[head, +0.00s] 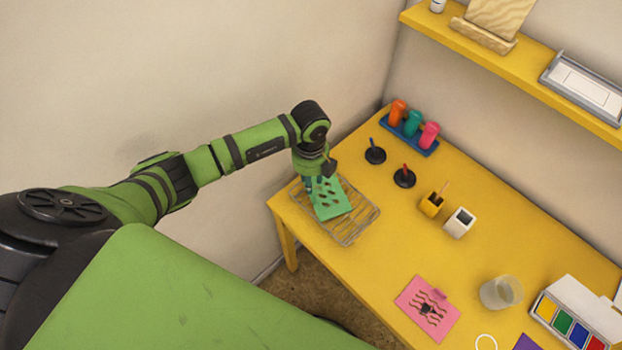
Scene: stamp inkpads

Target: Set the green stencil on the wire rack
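The green stencil (331,201) is a flat sheet with cut-out holes. It is over the wire rack (347,239) at the left end of the yellow table; I cannot tell whether it rests on the wires or hangs just above them. My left gripper (314,183) points down at the stencil's far left edge. Its fingers are small and partly hidden by the wrist, so I cannot tell if they grip the stencil. My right gripper is out of view.
On the yellow table (385,270) stand a blue holder (409,136) with orange, teal and pink pieces, two black round items, small yellow and white cups, a pink printed sheet (428,309), a clear cup (501,292) and a colour inkpad box (570,325). A yellow shelf (520,75) runs above.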

